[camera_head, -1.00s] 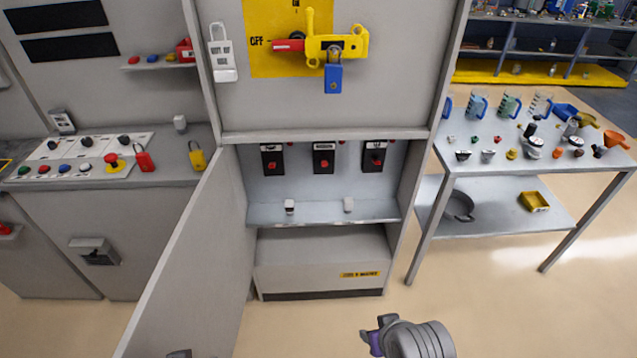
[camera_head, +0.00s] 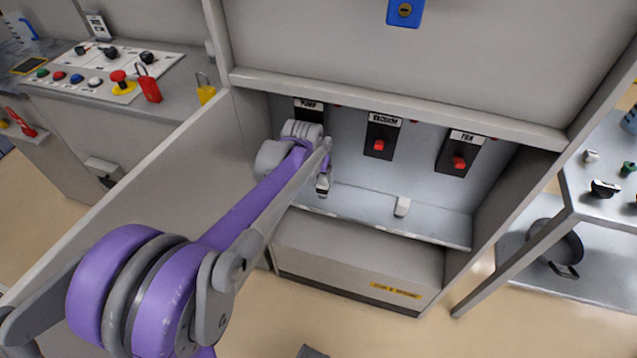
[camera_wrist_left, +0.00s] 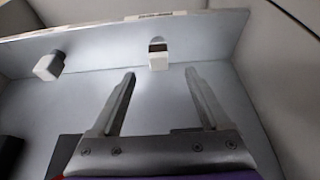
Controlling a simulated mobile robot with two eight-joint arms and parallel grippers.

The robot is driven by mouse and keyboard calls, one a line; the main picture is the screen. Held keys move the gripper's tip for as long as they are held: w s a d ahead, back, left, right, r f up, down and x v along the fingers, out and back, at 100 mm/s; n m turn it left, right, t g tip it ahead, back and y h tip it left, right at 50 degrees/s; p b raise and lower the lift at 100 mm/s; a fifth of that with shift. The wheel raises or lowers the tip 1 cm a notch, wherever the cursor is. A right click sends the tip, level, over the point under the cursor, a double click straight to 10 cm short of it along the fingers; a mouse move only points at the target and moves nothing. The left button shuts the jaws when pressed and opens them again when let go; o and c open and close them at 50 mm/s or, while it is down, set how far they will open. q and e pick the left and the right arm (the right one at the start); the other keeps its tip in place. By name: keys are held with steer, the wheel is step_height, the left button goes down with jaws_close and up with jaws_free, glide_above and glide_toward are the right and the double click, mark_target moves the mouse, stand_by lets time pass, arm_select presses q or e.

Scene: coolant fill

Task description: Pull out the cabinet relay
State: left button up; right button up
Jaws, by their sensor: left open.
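Two small white blocks stand on the shelf inside the open cabinet. The left one (camera_head: 323,183), with a dark part, is partly hidden by my left gripper (camera_head: 325,163); the other block (camera_head: 402,206) stands to its right. I cannot tell for sure which is the relay. In the left wrist view, my left gripper (camera_wrist_left: 158,88) is open and empty. The dark-topped block (camera_wrist_left: 158,54) lies beyond and between its fingertips, apart from them. A grey tip (camera_head: 311,352) at the bottom edge may be my right gripper.
The switches labelled vacuum (camera_head: 380,140) and fan (camera_head: 459,155) are on the cabinet's back wall; the pump switch (camera_head: 309,108) is mostly hidden. The open door (camera_head: 150,175) and cabinet side walls bound the space. A metal table (camera_head: 575,230) stands at the right.

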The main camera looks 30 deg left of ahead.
mark_target(323, 183)
arm_select(q)
steer(key=b+x, duration=0.1)
steer(key=x, duration=0.5)
steer(key=w+b+x, duration=0.1)
steer(key=x, duration=0.4)
steer(key=shift+w+f+b, duration=0.15)
steer(key=shift+w+b, duration=0.05)
steer(key=shift+b, duration=0.15)
jaws_close()
steer(key=c, duration=0.8)
jaws_free()
steer(key=c, duration=0.3)
steer(key=shift+c, duration=0.2)
